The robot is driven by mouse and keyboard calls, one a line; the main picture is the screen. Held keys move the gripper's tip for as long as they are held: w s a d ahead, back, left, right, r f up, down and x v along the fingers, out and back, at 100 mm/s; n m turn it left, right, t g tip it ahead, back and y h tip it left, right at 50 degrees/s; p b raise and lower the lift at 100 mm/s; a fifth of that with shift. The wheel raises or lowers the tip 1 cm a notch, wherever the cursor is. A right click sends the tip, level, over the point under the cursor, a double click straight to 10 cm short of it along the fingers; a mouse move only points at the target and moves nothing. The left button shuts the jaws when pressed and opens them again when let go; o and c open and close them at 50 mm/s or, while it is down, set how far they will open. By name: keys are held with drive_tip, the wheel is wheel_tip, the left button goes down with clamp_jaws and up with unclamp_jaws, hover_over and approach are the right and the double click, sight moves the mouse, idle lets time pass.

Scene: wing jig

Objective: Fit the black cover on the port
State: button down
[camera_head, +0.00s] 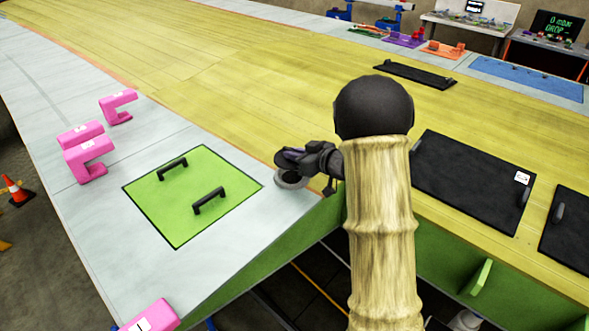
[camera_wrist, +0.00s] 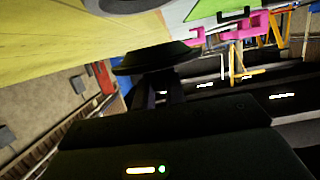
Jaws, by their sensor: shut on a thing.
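My gripper (camera_head: 312,158) is shut on the black cover (camera_head: 290,155), a dark round disc, in the head view. In the wrist view the cover (camera_wrist: 155,58) shows nearly edge-on, as a wide flat disc beyond my fingers (camera_wrist: 168,88). The port (camera_head: 291,181) is a grey ring on the pale wing skin, by its edge near the green panel. The cover is above the port in the head view and hides part of it; a gap shows between them in the wrist view, where the port (camera_wrist: 128,4) is cut off at the top.
A green panel with two black handles (camera_head: 192,195) lies left of the port. Pink clamps (camera_head: 88,158) stand along the far left edge. Black panels (camera_head: 472,182) lie on the yellow surface to the right. The wing edge drops off just below the port.

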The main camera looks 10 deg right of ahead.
drive_tip(key=shift+f, duration=0.55)
drive_tip(key=shift+f+p, duration=0.3)
drive_tip(key=shift+f, duration=1.75)
drive_tip(key=shift+f, duration=0.2)
drive_tip(key=c, duration=1.5)
unclamp_jaws()
drive_tip(key=shift+o, duration=0.2)
drive_tip(key=shift+r, duration=0.15)
